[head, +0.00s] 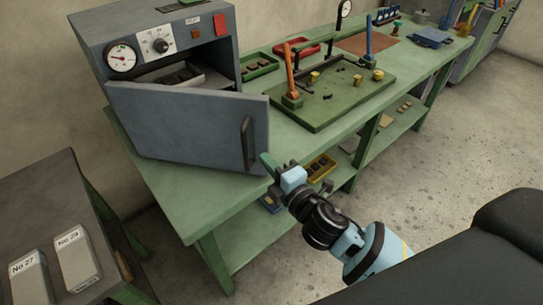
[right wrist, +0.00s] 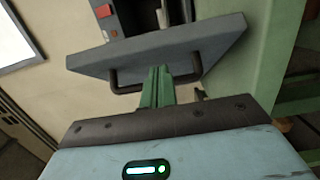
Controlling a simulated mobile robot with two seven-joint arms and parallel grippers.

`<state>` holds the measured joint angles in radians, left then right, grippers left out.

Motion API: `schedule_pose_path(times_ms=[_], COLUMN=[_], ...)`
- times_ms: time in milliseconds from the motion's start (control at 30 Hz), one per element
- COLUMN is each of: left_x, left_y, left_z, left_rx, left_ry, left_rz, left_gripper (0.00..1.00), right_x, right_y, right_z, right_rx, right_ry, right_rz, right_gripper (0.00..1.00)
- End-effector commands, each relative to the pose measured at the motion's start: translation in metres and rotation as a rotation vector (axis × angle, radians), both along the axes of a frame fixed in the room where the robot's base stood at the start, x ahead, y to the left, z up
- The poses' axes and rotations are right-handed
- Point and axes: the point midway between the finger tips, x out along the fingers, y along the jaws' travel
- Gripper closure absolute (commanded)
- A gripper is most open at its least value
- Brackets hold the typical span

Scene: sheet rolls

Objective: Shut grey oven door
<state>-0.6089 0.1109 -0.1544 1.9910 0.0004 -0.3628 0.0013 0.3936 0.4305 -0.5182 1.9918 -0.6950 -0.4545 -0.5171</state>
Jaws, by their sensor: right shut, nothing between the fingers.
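The grey oven (head: 150,55) stands on the far left end of the green bench, with a dial and a knob on its front. Its grey door (head: 185,125) is swung partly open, and trays show inside above it. The door has a dark bar handle (head: 248,145) near its right edge. My right gripper (head: 268,162) is shut and empty, just right of the handle's lower end in the head view. In the right wrist view its green fingers (right wrist: 157,85) are together and overlap the handle (right wrist: 190,80); contact cannot be told. My left gripper is out of view.
The green bench (head: 190,195) carries a green fixture board (head: 335,105) with orange and blue levers, right of the door. A lower shelf holds a yellow bin (head: 320,168). A dark side table (head: 40,190) with labelled blocks stands at lower left. Open floor lies right.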

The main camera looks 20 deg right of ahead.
Motion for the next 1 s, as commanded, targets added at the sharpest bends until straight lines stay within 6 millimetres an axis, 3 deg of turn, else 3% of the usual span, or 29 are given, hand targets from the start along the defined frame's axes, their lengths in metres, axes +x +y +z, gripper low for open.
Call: schedule_pose_path(times_ms=[200, 733, 1000], left_x=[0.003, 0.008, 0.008], left_y=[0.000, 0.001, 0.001], left_z=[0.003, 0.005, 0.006], left_rx=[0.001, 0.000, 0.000], left_ry=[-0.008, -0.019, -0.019], left_rz=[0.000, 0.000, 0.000], left_gripper=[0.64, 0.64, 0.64], right_x=[0.014, 0.019, 0.049], right_y=[-0.009, -0.014, -0.040], right_z=[0.000, 0.000, 0.001], right_rx=[0.001, -0.001, -0.007], right_ry=[0.000, 0.000, -0.002], right_rz=[0.000, 0.008, 0.082], right_gripper=[1.00, 1.00, 1.00])
